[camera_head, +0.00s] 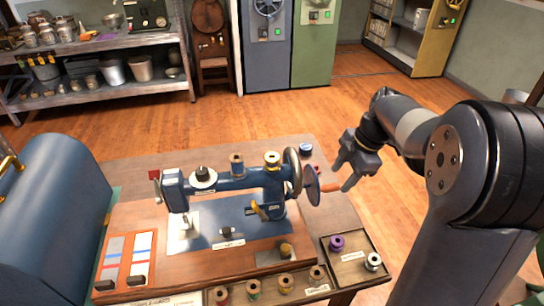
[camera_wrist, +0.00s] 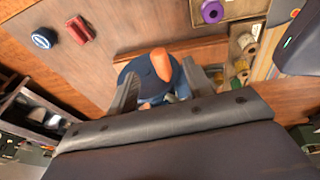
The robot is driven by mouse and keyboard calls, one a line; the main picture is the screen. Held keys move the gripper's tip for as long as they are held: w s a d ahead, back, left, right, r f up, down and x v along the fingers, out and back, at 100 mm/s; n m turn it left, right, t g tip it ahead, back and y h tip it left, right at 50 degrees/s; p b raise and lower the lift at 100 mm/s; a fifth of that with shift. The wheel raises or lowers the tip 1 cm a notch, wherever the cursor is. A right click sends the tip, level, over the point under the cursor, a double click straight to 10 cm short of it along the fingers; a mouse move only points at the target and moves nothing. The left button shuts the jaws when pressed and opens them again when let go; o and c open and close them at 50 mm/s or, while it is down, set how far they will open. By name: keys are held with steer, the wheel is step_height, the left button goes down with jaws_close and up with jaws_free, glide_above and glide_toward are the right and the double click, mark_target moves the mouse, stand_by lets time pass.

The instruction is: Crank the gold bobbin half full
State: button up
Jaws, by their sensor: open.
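A blue sewing machine (camera_head: 228,182) stands on a wooden base on the table. At its right end is a blue crank disc (camera_head: 312,186) with an orange handle (camera_head: 331,187). In the wrist view the handle (camera_wrist: 161,62) points up between the open fingers, with the blue disc (camera_wrist: 130,72) behind it. My gripper (camera_head: 347,176) is open beside the handle; I cannot tell whether a finger touches it. A gold-topped spool (camera_head: 272,160) sits on the machine near the handwheel, and another yellowish one (camera_head: 286,250) is on the base. I cannot tell which is the gold bobbin or how full it is.
Several thread spools (camera_head: 286,283) line the table front. A tray at right (camera_head: 352,270) holds a purple spool (camera_head: 336,243) and a pale one (camera_head: 373,262). A dark blue round item (camera_head: 306,149) lies behind the crank. Floor beyond the table is clear.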

mark_target(336, 184)
steer(key=p+v, duration=0.3)
steer(key=v, duration=0.2)
steer(key=shift+f, duration=0.1)
stand_by(0.4)
steer(key=b+x, duration=0.6)
steer(key=x, duration=0.2)
steer(key=shift+a+f, duration=0.1)
steer(key=shift+f, duration=0.2)
steer(key=shift+r, duration=0.15)
